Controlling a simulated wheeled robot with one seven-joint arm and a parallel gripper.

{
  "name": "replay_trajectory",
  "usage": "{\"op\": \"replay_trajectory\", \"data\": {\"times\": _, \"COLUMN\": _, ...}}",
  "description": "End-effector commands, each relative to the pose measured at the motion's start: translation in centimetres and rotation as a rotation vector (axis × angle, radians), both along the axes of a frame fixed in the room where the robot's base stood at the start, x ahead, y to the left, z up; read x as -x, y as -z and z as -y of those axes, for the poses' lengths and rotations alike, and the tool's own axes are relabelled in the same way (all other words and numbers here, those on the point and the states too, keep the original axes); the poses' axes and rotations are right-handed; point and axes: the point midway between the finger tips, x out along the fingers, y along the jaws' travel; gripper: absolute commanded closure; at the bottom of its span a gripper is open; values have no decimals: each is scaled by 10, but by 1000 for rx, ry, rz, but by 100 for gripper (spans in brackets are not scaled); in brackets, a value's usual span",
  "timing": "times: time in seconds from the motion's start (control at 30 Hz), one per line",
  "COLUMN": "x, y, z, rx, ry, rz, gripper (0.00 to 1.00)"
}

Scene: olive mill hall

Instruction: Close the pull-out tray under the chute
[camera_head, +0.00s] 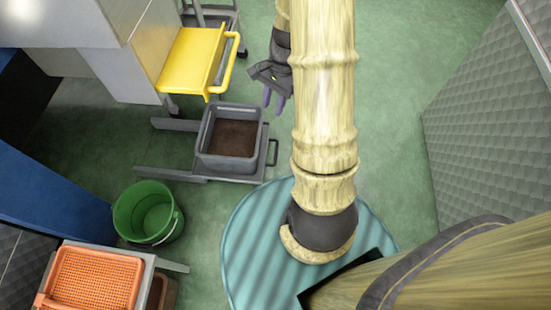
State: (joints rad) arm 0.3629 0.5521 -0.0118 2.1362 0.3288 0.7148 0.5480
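A grey pull-out tray frame (168,174) sticks out to the right from under the machine at the left. A grey bin (205,147) with dark brown contents sits at its outer end. A dark handle (274,152) is on the tray's right edge. A yellow panel (190,62) with a yellow bar handle (229,64) juts from the machine just above and behind the tray; it may be the chute. My gripper (274,102), dark with purple fingertips, is right of the yellow handle and above the bin's far right side in the picture. Its fingertips look apart and empty, touching nothing visible.
A green bucket (148,212) stands on the floor in front of the tray. An orange crate (92,278) rests on a stand at the lower left. A grey patterned panel (490,125) bounds the right. Green floor (400,60) is clear right of my arm.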

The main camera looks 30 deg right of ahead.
Motion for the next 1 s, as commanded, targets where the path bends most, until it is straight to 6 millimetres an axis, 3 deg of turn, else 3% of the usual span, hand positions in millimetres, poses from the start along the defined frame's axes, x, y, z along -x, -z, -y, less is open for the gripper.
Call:
{"op": "replay_trajectory", "data": {"times": 0.03, "x": -3, "y": 26, "z": 12, "rx": -32, "ry": 109, "rz": -51, "gripper": 68}}
{"op": "replay_trajectory", "data": {"times": 0.5, "x": -11, "y": 198, "z": 97, "rx": -382, "ry": 1063, "rz": -537, "gripper": 68}}
{"op": "replay_trajectory", "data": {"times": 0.8, "x": 11, "y": 312, "z": 144, "rx": -691, "ry": 1555, "rz": -889, "gripper": 68}}
{"op": "replay_trajectory", "data": {"times": 1.0, "x": 34, "y": 378, "z": 166, "rx": -928, "ry": 1784, "rz": -1125, "gripper": 68}}
